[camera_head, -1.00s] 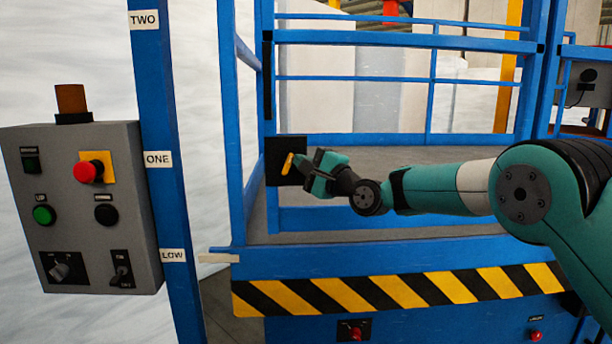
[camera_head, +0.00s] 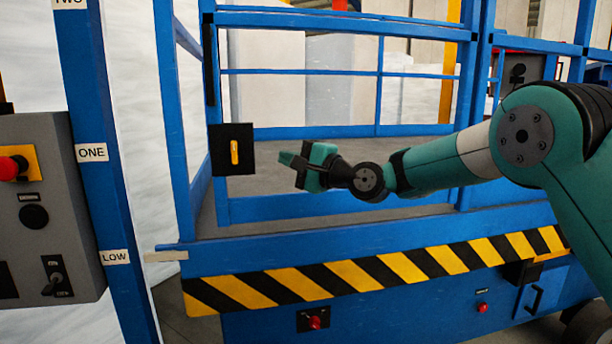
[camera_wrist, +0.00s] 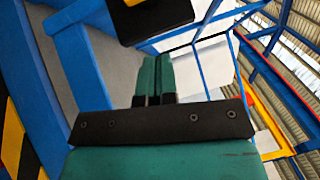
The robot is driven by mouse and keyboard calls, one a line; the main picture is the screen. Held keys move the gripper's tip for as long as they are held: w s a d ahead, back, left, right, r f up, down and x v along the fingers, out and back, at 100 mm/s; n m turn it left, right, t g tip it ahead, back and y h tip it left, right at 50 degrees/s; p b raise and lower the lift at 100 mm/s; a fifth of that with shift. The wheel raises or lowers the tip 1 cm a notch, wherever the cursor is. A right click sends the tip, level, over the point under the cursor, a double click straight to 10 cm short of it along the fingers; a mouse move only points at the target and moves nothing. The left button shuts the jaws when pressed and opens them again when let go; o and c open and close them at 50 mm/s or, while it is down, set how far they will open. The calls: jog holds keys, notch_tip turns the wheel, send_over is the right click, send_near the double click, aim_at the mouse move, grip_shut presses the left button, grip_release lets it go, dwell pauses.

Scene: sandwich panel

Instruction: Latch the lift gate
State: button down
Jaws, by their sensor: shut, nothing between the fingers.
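The blue lift gate (camera_head: 345,72) spans the front of the platform in the head view. Its latch is a black square plate (camera_head: 219,162) with a yellow handle (camera_head: 235,152) at the gate's left side. The handle stands upright. My gripper (camera_head: 290,161) is to the right of the plate, apart from it, with its fingers shut and empty. In the wrist view, the shut fingers (camera_wrist: 154,78) point toward the blue rails. The black plate (camera_wrist: 158,20) shows at the top there, with only a bit of the yellow handle (camera_wrist: 133,2) in view.
A grey control box (camera_head: 50,215) with buttons stands at the left, beside a blue post (camera_head: 95,190) with level labels. A striped yellow-black bar (camera_head: 330,281) runs below the gate, above red buttons (camera_head: 315,322). Free room lies between my gripper and the plate.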

jog(key=shift+b+v, duration=0.45)
jog(key=shift+v, duration=1.75)
jog(key=s+d+f+n+g+h+p, duration=0.1)
jog(key=s+d+f+n+g+h, duration=0.2)
jog(key=s, duration=1)
jog(key=s+d+f+n+g+h+p, duration=0.1)
jog(key=s+d+f+n+g+h, duration=0.2)
jog(key=s, duration=1)
jog(key=s+d+f+n+g+h+p, duration=0.2)
jog(key=s+d+n+h, duration=0.4)
jog(key=s, duration=0.7)
jog(key=d+f+n+g, duration=0.1)
jog(key=d+n+g, duration=0.1)
jog(key=n, duration=0.1)
jog(key=shift+g, duration=0.3)
